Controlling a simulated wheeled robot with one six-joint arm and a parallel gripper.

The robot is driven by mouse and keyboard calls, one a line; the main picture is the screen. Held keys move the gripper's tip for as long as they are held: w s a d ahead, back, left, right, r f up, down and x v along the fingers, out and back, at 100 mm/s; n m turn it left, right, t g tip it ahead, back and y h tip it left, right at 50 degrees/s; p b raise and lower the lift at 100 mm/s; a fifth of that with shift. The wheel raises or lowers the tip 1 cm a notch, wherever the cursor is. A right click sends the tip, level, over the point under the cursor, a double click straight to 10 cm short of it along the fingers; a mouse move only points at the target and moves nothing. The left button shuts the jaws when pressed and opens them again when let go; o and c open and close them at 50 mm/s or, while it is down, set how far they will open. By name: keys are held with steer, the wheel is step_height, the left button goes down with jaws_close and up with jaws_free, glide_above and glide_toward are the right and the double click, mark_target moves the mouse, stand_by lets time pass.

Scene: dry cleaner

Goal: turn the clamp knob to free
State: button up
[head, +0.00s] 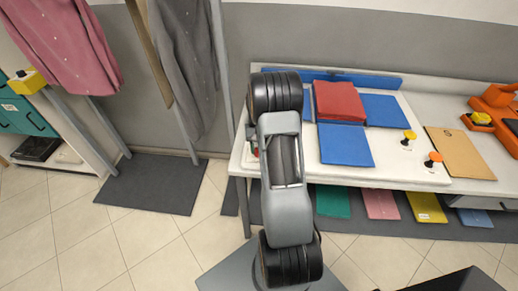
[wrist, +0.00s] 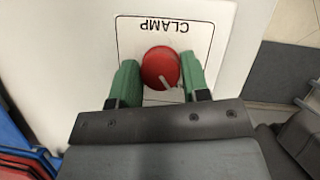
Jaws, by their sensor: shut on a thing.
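The clamp knob (wrist: 160,66) is a round red knob with a pale pointer line, seen in the wrist view. It sits on a white plate with a black outline and the word CLAMP (wrist: 166,27), which reads upside down. The pointer is aimed toward the lower right of the picture. My gripper (wrist: 160,80) has its two green fingers on either side of the knob, shut on it. In the head view my arm covers the gripper and most of the knob, at the left end of the white table (head: 400,178).
A red folded cloth (head: 339,101) lies on blue panels (head: 345,145) on the table. Yellow (head: 409,135) and orange (head: 434,157) knobs stand to the right, near a tan board (head: 460,152). Garments (head: 187,60) hang at the left. Colored pieces (head: 381,204) lie below the table.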

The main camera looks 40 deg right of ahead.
steer(key=shift+n+h, duration=0.3)
steer(key=shift+n, duration=0.5)
steer(key=o, duration=0.9)
steer(key=b+v, duration=0.1)
steer(key=v, duration=1.3)
steer(key=shift+w+f, duration=0.1)
steer(key=shift+a, duration=0.1)
